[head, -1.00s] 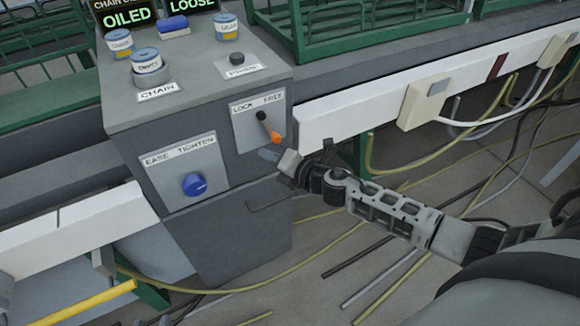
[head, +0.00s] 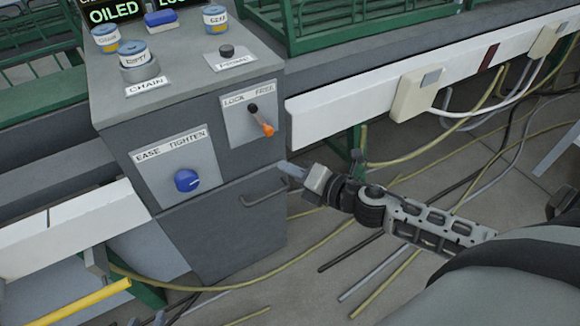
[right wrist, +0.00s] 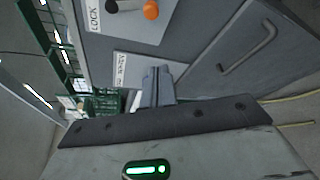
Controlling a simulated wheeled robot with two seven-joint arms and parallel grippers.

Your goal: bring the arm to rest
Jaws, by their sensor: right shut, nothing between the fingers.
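My right arm comes in from the right in the head view, and its gripper (head: 290,170) is at the right edge of the grey control cabinet (head: 220,230), beside the drawer-like handle (head: 264,196). The fingers are together and empty. In the right wrist view the shut fingers (right wrist: 157,82) point at the cabinet front, in front of the lower label plate. My left gripper is not in view.
The cabinet front has an orange-tipped lever (head: 267,128) under LOCK/FREE and a blue knob (head: 186,180) under EASE/TIGHTEN. Several cans stand on top. A white rail (head: 350,110) with a socket box (head: 417,95) runs right. Cables and rods lie on the floor.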

